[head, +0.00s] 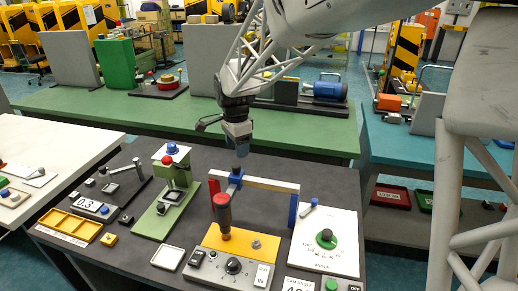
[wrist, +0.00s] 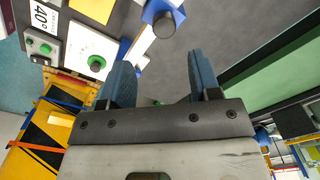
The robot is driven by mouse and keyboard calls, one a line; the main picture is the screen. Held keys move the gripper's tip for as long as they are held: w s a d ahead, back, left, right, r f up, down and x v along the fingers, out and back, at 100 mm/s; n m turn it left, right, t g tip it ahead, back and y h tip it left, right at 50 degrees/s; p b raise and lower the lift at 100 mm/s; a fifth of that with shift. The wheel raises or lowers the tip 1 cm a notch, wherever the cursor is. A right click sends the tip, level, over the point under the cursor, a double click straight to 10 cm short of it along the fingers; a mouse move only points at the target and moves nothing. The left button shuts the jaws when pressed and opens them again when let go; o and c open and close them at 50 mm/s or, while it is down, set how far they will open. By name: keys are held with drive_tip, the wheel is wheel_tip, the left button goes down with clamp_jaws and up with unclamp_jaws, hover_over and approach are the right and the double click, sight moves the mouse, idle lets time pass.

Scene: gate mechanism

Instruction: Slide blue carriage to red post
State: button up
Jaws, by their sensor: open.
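The gate has a pale rail (head: 268,184) running between a red post (head: 213,188) on the left and a blue post (head: 293,208) on the right. The blue carriage (head: 236,175) sits on the rail, nearer the red post, with a gap between them. In the wrist view the carriage (wrist: 163,14) shows at the top, beyond the fingertips. My gripper (head: 240,153) hangs just above the carriage in the head view. Its two blue fingers are apart with nothing between them in the wrist view (wrist: 160,64). The red post is not clearly seen there.
A dark upright cylinder with a red top (head: 222,208) stands close in front of the gate, over a yellow plate (head: 262,246). A green press (head: 170,195) stands to the left. A white panel with a green knob (head: 325,240) lies to the right.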

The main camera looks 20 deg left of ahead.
sight(236, 166)
drive_tip(key=shift+a+f, duration=0.2)
drive_tip(key=shift+a, duration=0.2)
drive_tip(key=shift+f, duration=0.15)
drive_tip(key=shift+f, duration=3.75)
drive_tip(key=shift+c, duration=0.2)
clamp_jaws()
